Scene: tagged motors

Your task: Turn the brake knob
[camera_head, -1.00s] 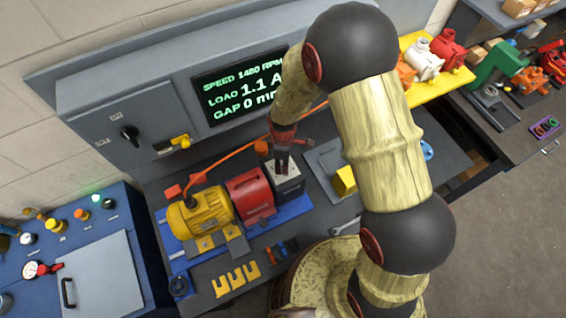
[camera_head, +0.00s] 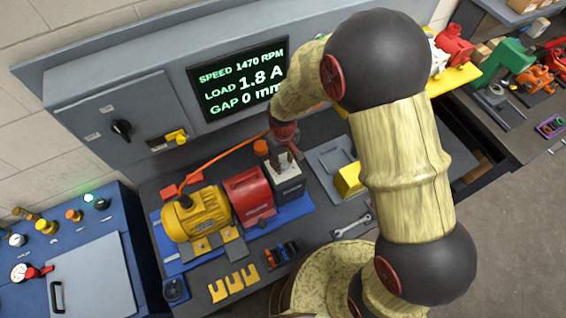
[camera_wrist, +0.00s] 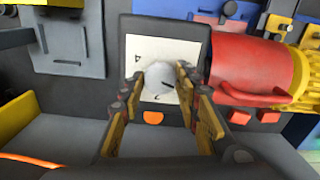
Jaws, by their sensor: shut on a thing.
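The brake knob (camera_wrist: 160,84) is a pale round knob with a dark mark, on the white scale plate (camera_wrist: 133,62) of a dark brake box. My gripper (camera_wrist: 161,76) is shut on the knob, one finger on each side. In the head view my gripper (camera_head: 283,158) comes down onto the box (camera_head: 289,187), and the knob is mostly hidden by the fingers. The red machine (camera_head: 249,196) sits beside the box, and the yellow motor (camera_head: 197,213) beyond it. The display (camera_head: 240,80) reads 1470 RPM, 1.8 A and gap 0.
A grey plate with a yellow block (camera_head: 347,180) lies right of the brake box. A wrench (camera_head: 352,226) and yellow forked shims (camera_head: 233,284) lie at the front. An orange cable (camera_head: 222,153) runs behind the motor.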

